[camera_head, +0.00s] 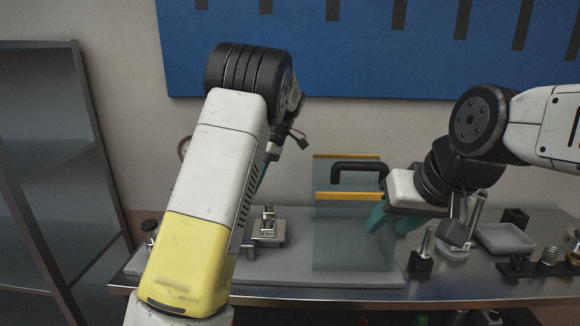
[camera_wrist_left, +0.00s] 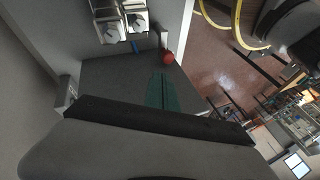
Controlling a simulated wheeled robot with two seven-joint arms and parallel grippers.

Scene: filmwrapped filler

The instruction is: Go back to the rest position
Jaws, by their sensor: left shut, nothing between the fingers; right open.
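My left arm rises across the left half of the head view, bent at the top. My left gripper (camera_wrist_left: 163,92) shows its teal fingers together and empty in the left wrist view. In the head view only a thin teal sliver of it shows behind the arm. My right gripper (camera_head: 391,221) comes in from the right in the head view. Its teal fingers point down and left, spread apart, with nothing seen between them. They are just right of a clear panel (camera_head: 345,235) with a black handle; I cannot tell if they touch it.
A metal workbench (camera_head: 470,288) runs below both arms. On it stand a clamp fixture (camera_head: 268,226), a grey tray (camera_head: 505,239), a small black block (camera_head: 421,262) and a holder with a spring (camera_head: 548,257). A dark shelf (camera_head: 60,150) stands left. A blue board (camera_head: 350,50) hangs behind.

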